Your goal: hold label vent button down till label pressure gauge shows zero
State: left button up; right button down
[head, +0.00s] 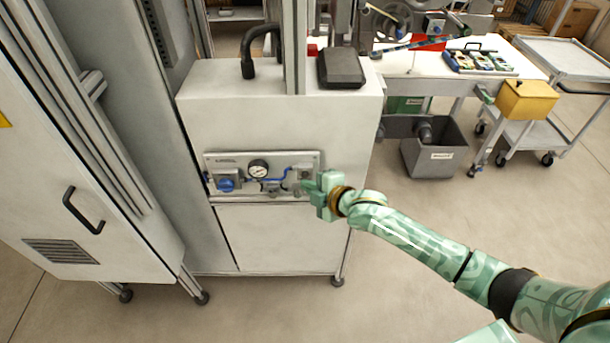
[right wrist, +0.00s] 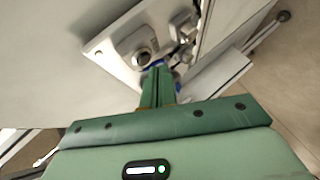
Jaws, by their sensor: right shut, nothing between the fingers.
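The pressure gauge (head: 259,169), a round white dial with a dark rim, sits mid-panel on the front of a light grey cabinet. Its needle is too small to read. A small grey box (head: 304,173) at the panel's right end appears to carry the vent button; in the right wrist view a box with a round ringed button (right wrist: 142,57) shows just beyond my fingertips. My right gripper (head: 307,186) is shut and empty, its green fingers (right wrist: 157,72) pointing at the panel beside this box. I cannot tell whether they touch anything. My left gripper is not in view.
A blue knob (head: 226,185) and blue tubing are on the panel (head: 233,159). A black box (head: 341,68) stands on the cabinet top. A grey bin (head: 435,155), a white workbench and a cart (head: 565,52) are to the right. Floor in front is clear.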

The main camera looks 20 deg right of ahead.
jog(key=shift+w+d, duration=0.1)
jog(key=shift+w, duration=0.2)
jog(key=shift+w+d, duration=0.1)
jog(key=shift+w, duration=0.3)
dwell(1.8)
jog(key=shift+s, duration=0.1)
dwell(1.5)
jog(key=shift+s+a+p, duration=0.25)
jog(key=shift+s+p, duration=0.35)
jog(key=shift+s, duration=0.1)
jog(key=s+p, duration=0.1)
jog(key=s, duration=0.1)
jog(key=s+a+p, duration=0.1)
jog(key=s+p, duration=0.1)
jog(key=shift+s+a, duration=0.2)
jog(key=shift+s, duration=0.2)
